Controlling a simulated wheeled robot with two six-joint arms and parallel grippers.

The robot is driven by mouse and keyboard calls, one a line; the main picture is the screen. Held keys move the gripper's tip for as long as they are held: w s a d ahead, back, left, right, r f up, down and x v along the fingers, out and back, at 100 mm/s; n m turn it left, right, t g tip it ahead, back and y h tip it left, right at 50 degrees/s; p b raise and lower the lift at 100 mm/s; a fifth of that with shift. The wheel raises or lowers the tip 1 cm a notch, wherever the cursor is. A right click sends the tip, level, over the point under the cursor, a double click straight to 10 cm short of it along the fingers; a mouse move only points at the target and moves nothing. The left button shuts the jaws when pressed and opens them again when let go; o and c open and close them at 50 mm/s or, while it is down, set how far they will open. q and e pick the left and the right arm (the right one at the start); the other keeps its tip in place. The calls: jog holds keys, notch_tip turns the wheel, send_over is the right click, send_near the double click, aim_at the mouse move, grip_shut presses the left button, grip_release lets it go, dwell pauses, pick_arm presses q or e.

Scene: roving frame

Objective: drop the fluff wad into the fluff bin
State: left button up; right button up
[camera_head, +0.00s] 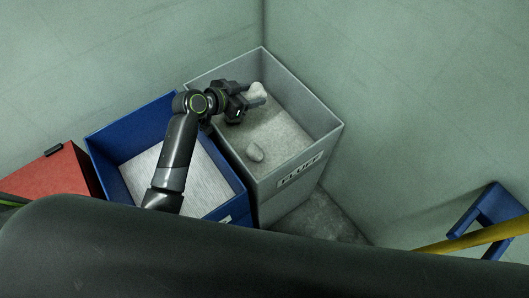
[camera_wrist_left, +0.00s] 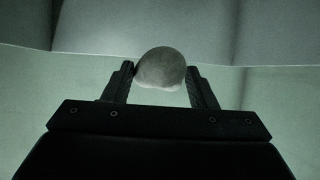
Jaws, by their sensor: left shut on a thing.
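The fluff wad (camera_wrist_left: 161,67) is a pale grey, rounded lump between the two fingers of my left gripper (camera_wrist_left: 161,85), which is shut on it. In the head view, the wad (camera_head: 257,90) and my left gripper (camera_head: 255,98) are over the grey fluff bin (camera_head: 290,184), which is labelled FLUFF. I cannot tell the exact height above the bin's contents. Another pale lump (camera_head: 254,152) lies inside the bin, towards its front. My right gripper is not in view.
A red box (camera_head: 52,176) is further left. Walls close in behind and to the right. A blue frame (camera_head: 490,210) and a yellow bar (camera_head: 480,239) are at the right.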

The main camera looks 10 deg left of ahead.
pick_arm(q)
jog(key=shift+f, duration=0.1)
dwell(0.3)
jog(key=o, duration=1)
jog(key=shift+o, duration=0.2)
jog(key=shift+s+a, duration=0.1)
